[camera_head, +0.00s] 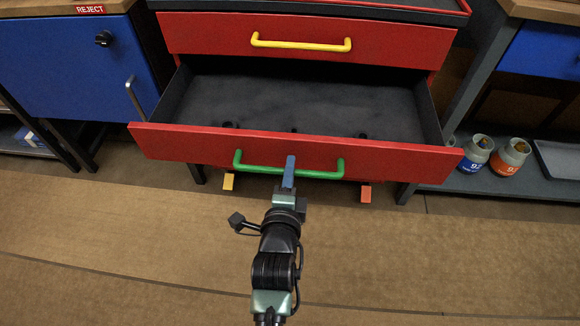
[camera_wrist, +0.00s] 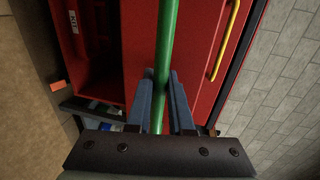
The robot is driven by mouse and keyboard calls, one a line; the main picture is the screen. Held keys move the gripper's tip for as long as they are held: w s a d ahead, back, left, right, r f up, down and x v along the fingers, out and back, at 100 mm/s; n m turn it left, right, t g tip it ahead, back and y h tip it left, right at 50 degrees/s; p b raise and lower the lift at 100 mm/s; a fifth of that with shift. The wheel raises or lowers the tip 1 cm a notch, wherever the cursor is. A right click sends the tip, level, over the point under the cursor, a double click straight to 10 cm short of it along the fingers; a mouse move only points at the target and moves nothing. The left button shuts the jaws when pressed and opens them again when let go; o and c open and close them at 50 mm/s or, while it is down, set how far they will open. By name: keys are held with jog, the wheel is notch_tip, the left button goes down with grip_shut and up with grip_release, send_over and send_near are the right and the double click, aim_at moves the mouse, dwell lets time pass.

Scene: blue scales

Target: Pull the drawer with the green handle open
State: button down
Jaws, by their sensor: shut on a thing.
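The drawer with the green handle (camera_head: 225,145) is the lower drawer of a red cabinet. It stands well out from the cabinet, and its dark, mostly bare inside shows. The green handle (camera_head: 315,174) runs across its red front. My gripper (camera_head: 289,172) is at the middle of this handle, with its blue fingers shut on the bar. In the wrist view the green handle (camera_wrist: 166,50) passes between the two fingers (camera_wrist: 161,90).
A red drawer with a yellow handle (camera_head: 300,44) above is shut. A blue cabinet (camera_head: 65,85) stands at the left. The brown floor (camera_head: 120,240) in front is clear.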

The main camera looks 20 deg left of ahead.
jog(key=c, duration=0.8)
grip_release()
jog(key=shift+s, duration=0.1)
jog(key=p+v, duration=0.3)
jog(key=v, duration=0.9)
jog(key=shift+s+d+p, duration=0.15)
jog(key=shift+s+p, duration=0.15)
jog(key=shift+s, duration=0.05)
